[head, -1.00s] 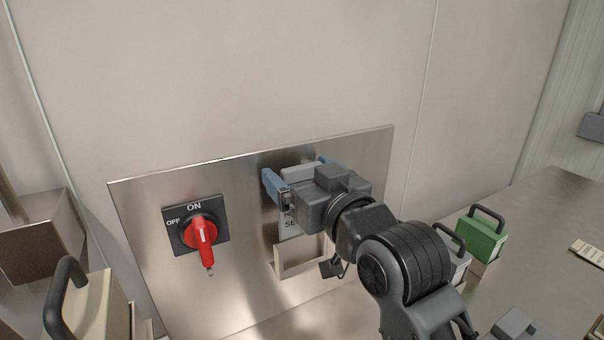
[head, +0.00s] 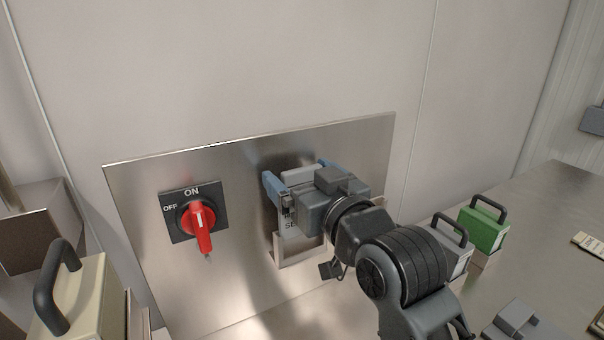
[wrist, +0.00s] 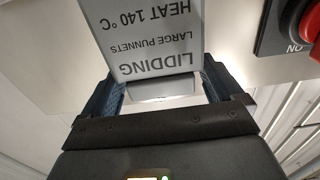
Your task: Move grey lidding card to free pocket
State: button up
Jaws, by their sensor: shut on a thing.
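The grey lidding card (head: 292,218) is upright against the steel panel, partly hidden by my wrist. My gripper (head: 300,176) is shut on its upper part, with a blue finger at each side. The metal pocket (head: 300,257) is on the panel directly below. The card's lower end overlaps the pocket's upper part; I cannot tell how deep it sits. In the wrist view the card (wrist: 150,40) shows upside-down print, "LIDDING, LARGE PUNNETS, HEAT 140 °C", between my gripper's fingers (wrist: 162,85).
A red rotary switch (head: 198,217) is left of the card on the steel panel (head: 130,200). A cream block with a black handle (head: 85,295) stands at lower left. Green (head: 482,229) and grey (head: 452,250) handled blocks stand right of my arm on the steel counter (head: 555,205).

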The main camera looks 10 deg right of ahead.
jog(key=shift+f+b, duration=1.75)
jog(key=shift+f, duration=1)
jog(key=shift+r, duration=0.1)
jog(key=o, duration=1.1)
jog(key=shift+o, duration=0.2)
jog(key=shift+s, duration=0.1)
jog(key=v, duration=0.7)
jog(key=shift+s+p, duration=0.25)
jog(key=shift+p, duration=0.05)
jog(key=shift+d, duration=0.1)
